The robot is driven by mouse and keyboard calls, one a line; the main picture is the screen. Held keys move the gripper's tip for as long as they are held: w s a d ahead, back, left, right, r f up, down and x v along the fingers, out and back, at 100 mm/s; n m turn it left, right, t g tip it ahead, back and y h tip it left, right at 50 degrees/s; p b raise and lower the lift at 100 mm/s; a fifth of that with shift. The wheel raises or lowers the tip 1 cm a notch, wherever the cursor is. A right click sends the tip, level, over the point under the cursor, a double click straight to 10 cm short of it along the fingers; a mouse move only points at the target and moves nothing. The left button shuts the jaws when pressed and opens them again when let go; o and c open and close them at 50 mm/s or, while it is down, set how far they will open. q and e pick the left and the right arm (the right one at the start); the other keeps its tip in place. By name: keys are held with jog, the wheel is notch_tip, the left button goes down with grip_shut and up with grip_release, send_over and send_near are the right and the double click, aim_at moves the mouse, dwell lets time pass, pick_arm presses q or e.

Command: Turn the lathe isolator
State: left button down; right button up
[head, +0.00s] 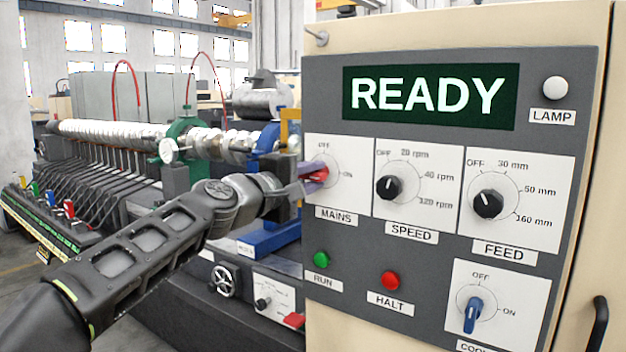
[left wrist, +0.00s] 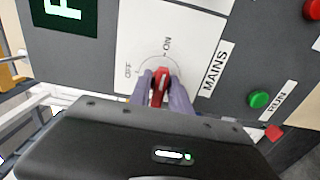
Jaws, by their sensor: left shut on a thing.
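The isolator is the red MAINS switch (head: 320,174) on the control panel. It also shows in the left wrist view (left wrist: 160,88). Its red handle points at or close to the ON mark, away from OFF. My left gripper (head: 312,177) reaches in from the left, its lilac fingers shut around the handle, one on each side. In the left wrist view the fingers (left wrist: 161,92) hide the handle's sides. My right gripper is not in view.
The panel display (head: 430,97) reads READY. Beside the switch are the SPEED knob (head: 388,187) and FEED knob (head: 488,204). Below are the green RUN button (head: 321,260), red HALT button (head: 390,280) and blue switch (head: 473,315). A lathe (head: 110,132) stands behind my left arm.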

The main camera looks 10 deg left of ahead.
pick_arm(q)
jog(key=shift+f, duration=0.1)
dwell(0.3)
jog(key=c, duration=1.4)
grip_release()
jog(key=b+v, duration=0.2)
jog(key=v, duration=0.5)
jog(key=shift+s, duration=0.35)
